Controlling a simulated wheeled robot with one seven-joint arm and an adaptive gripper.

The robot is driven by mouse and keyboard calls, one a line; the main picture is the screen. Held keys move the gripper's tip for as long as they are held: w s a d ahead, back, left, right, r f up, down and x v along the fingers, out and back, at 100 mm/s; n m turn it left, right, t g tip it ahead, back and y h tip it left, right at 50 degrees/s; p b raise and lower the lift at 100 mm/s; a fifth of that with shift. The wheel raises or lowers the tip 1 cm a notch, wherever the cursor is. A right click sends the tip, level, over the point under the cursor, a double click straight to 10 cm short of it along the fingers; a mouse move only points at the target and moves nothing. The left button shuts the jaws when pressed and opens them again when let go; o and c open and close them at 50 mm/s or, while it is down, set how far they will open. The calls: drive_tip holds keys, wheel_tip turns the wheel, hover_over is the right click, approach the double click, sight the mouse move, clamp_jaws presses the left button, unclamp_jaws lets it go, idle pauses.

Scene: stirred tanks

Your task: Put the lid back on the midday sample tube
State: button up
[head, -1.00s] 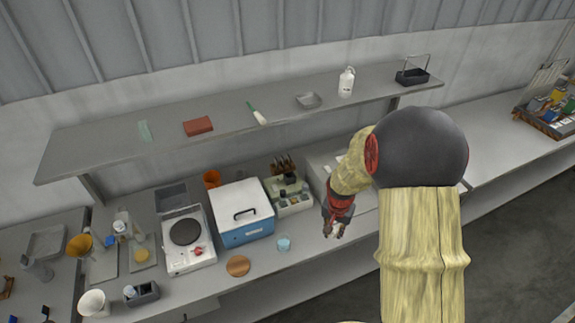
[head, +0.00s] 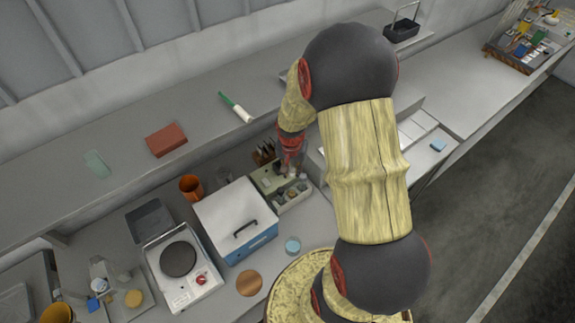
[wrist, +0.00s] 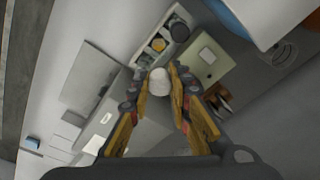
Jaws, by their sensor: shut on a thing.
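My gripper (head: 290,168) is above the sample rack area at the back of the bench. In the wrist view, my gripper (wrist: 168,84) is shut on a small pale, rounded lid-like piece (wrist: 159,80). A light rack (wrist: 148,52) with compartments lies just beyond the fingertips. It holds several small round-topped containers, one with a dark top and one yellowish. The rack also shows in the head view (head: 293,201), below my gripper. I cannot tell which container is the midday sample tube. The held piece appears apart from the rack.
A pale green instrument (wrist: 207,57) stands beside the rack, near brown pointed items (wrist: 219,98). A blue-and-white box (head: 235,215) and a hotplate (head: 180,262) stand to the left. The shelf (head: 200,105) overhangs behind.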

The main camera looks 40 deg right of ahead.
drive_tip(key=shift+s+f+b, duration=0.1)
drive_tip(key=shift+f+b, duration=1.9)
drive_tip(key=shift+f, duration=1.05)
drive_tip(key=shift+f+b, duration=0.15)
drive_tip(key=shift+b, duration=0.4)
idle(0.4)
drive_tip(key=o, duration=0.8)
drive_tip(key=shift+o, duration=0.2)
drive_tip(key=o, duration=0.4)
drive_tip(key=shift+c, duration=0.2)
drive_tip(key=shift+o, duration=0.3)
